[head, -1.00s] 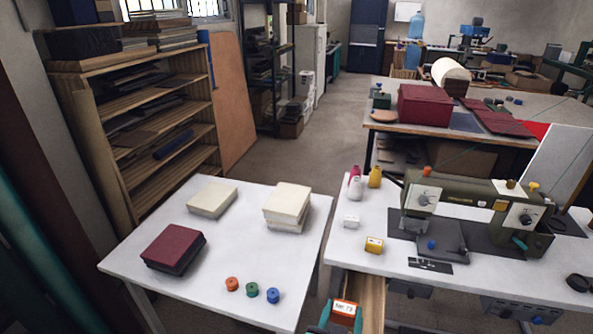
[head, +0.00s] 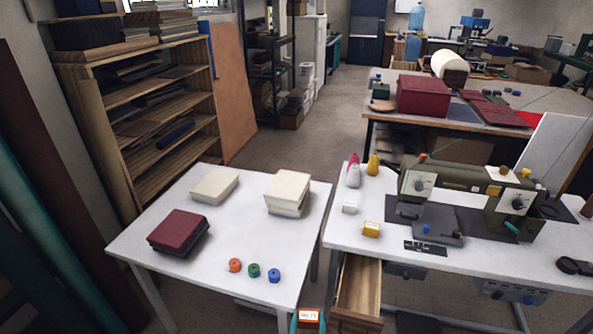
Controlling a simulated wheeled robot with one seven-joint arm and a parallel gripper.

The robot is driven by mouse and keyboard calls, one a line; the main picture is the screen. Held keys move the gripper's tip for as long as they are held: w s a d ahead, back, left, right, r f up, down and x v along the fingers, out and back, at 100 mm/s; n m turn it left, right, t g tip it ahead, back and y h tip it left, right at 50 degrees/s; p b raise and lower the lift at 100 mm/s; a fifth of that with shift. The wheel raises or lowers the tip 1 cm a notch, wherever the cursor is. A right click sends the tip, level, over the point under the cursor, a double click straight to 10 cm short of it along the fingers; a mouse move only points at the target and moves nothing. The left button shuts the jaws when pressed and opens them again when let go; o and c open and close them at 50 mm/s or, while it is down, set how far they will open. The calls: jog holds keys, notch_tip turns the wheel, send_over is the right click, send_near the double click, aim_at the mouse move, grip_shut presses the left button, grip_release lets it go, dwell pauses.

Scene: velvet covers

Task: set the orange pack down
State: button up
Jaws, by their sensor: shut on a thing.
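The orange pack (head: 301,312) with a white label is at the bottom edge of the head view, partly cut off. My gripper (head: 309,324) is shut on it, with a teal finger on each side. The pack is in front of the gap between the left white table (head: 200,276) and the sewing table (head: 461,267). How high it is above the floor I cannot tell. An open wooden drawer (head: 361,278) under the sewing table is to its right.
On the left table are a dark red stack (head: 179,230), two cream stacks (head: 214,186) (head: 287,191) and three small spools (head: 254,270). The sewing machine (head: 458,180), a yellow box (head: 371,230) and thread cones (head: 353,172) stand on the sewing table.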

jog(key=s+a+f, duration=0.1)
jog(key=f, duration=0.8)
jog(key=s+a+f+y, duration=0.1)
jog(key=s+a+f, duration=0.1)
jog(key=f, duration=0.7)
jog(key=shift+s+a+n, duration=0.15)
jog(key=shift+s+n, duration=0.15)
jog(key=shift+n, duration=0.1)
